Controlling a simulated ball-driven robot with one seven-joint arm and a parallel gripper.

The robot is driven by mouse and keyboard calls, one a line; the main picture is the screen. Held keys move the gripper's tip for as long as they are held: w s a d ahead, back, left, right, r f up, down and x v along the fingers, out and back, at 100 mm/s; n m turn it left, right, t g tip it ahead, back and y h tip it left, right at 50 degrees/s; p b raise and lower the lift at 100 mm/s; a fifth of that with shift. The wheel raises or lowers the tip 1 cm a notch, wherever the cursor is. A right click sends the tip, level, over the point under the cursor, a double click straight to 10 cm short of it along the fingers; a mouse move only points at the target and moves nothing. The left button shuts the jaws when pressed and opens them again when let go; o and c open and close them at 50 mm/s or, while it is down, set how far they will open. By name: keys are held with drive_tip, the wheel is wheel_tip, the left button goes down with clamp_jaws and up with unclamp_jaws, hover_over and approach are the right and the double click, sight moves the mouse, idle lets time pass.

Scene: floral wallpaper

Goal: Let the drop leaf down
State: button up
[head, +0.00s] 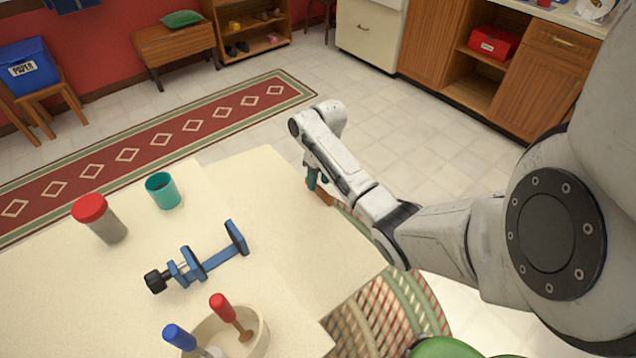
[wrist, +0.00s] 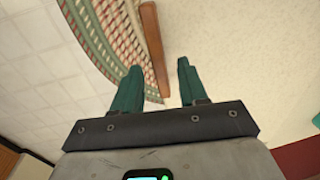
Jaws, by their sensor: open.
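The drop leaf (head: 290,215) is the cream panel on the right side of the cream table (head: 80,275). It looks level with the tabletop, with a seam between them. A brown wooden bar (head: 322,194) shows at the leaf's outer edge; in the wrist view the bar (wrist: 154,50) runs beside the cream surface (wrist: 235,70). My gripper (head: 317,183) is at that edge, teal fingers pointing down. In the wrist view my gripper (wrist: 159,72) is open, with the bar appearing between its fingers. I cannot tell whether either finger touches it. What lies under the leaf is hidden.
On the table are a red-lidded jar (head: 101,220), a teal cup (head: 162,191), a blue clamp (head: 205,263) and a bowl (head: 258,335) of handled tools. A round braided rug (head: 375,315) and a green seat (head: 443,348) lie to the right. Tiled floor beyond is clear.

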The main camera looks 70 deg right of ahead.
drive_tip(key=shift+a+f, duration=0.1)
drive_tip(key=shift+f, duration=0.75)
clamp_jaws()
